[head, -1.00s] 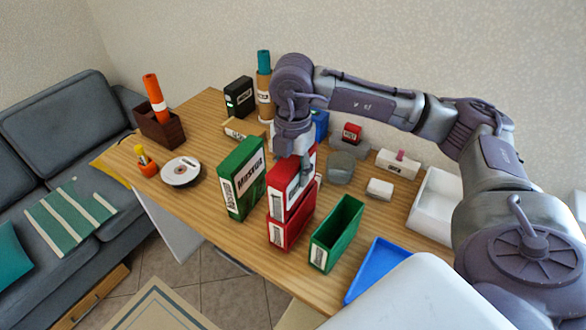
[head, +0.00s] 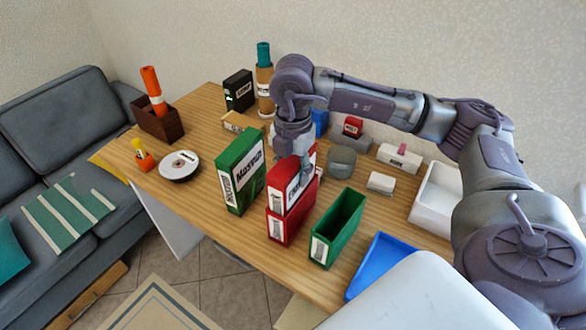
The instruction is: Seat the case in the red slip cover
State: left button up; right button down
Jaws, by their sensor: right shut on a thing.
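The red case (head: 287,193) with a white label is upright, gripped from above by my right gripper (head: 301,172). The red slip cover (head: 288,226) stands on the wooden table directly below it. The case's lower part meets the cover's top opening, and its upper part stands out above the cover. Whether the lower edge is inside the cover is hard to tell. My right gripper is shut on the case, and its fingers are partly hidden behind the case. My left gripper is not in view.
A green case (head: 241,172) stands close on the left, and an empty green slip cover (head: 337,228) close on the right. A blue tray (head: 381,265) lies at the front right, a white bin (head: 436,201) beyond it. A disc stack (head: 179,165) sits at the left.

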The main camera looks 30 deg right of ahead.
jog(key=shift+f+b, duration=1.1)
jog(key=shift+f, duration=0.3)
jog(key=c, duration=0.5)
grip_release()
jog(key=shift+c, duration=0.2)
notch_tip(320, 180, up, 12)
jog(key=shift+r, duration=0.1)
